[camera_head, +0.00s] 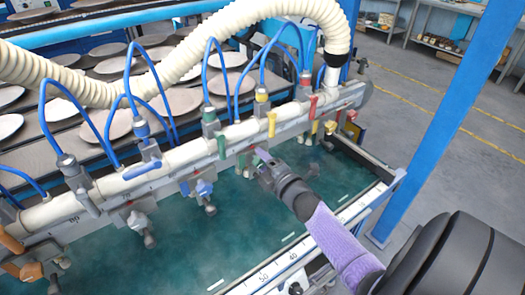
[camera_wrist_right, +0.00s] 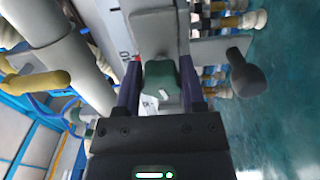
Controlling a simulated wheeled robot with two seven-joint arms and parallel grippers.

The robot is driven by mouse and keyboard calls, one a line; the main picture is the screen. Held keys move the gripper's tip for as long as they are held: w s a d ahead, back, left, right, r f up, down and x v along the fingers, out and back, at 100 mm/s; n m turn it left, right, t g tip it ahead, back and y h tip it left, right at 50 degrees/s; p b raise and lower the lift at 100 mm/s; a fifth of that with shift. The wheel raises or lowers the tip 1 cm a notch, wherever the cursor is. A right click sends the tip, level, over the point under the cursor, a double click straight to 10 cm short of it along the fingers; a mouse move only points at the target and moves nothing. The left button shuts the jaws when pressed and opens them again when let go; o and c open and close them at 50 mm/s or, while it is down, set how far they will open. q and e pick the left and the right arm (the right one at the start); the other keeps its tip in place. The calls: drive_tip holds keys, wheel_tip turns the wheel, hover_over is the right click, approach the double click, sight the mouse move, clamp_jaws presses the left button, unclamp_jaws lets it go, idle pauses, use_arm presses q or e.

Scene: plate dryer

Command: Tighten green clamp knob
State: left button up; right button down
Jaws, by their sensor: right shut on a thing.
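The green clamp knob (camera_wrist_right: 160,82) shows in the right wrist view between the two purple-grey fingers of my right gripper (camera_wrist_right: 160,88). The fingers are shut on it, one on each side. In the head view my right gripper (camera_head: 261,160) reaches up from the lower right to the clamps below the pale pipe, and its fingers mostly hide the knob. A green lever (camera_head: 221,147) stands on the pipe just left of it. My left gripper does not show.
The pale pipe (camera_head: 190,145) carries blue, green, yellow and red levers and blue hoses. A black knob (camera_wrist_right: 246,75) sits close right of my fingers in the wrist view. A blue post (camera_head: 440,110) stands at the right. Round plates lie behind.

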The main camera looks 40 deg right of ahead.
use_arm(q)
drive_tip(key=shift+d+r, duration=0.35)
use_arm(e)
drive_tip(key=shift+f+m, duration=0.1)
drive_tip(key=shift+m, duration=1.2)
use_arm(q)
drive_tip(key=shift+p, duration=0.3)
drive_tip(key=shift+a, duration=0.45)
use_arm(e)
drive_tip(key=shift+c, duration=1)
unclamp_jaws()
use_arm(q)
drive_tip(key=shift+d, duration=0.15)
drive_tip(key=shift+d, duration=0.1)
